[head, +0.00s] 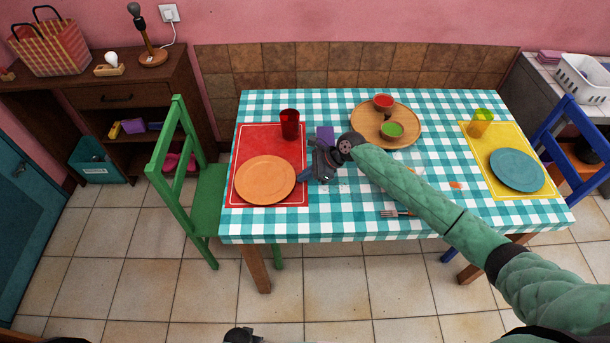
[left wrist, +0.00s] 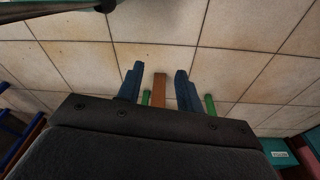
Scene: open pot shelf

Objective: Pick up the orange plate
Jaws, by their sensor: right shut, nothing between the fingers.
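The orange plate (head: 265,180) lies flat on the red placemat (head: 250,137) at the left end of the table in the head view. My right gripper (head: 307,175) is shut and empty just right of the plate's right rim, by the placemat's edge. I cannot tell whether its fingertips touch the plate. My left gripper (left wrist: 157,72) shows in the left wrist view with its two blue fingers apart and nothing between them. The floor lies beyond it. The plate is not in that view.
A red cup (head: 289,124) stands behind the plate on the placemat. A wooden tray (head: 366,125) holds two bowls. A green chair (head: 180,170) stands at the table's left end. A fork (head: 396,214) lies near the front edge.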

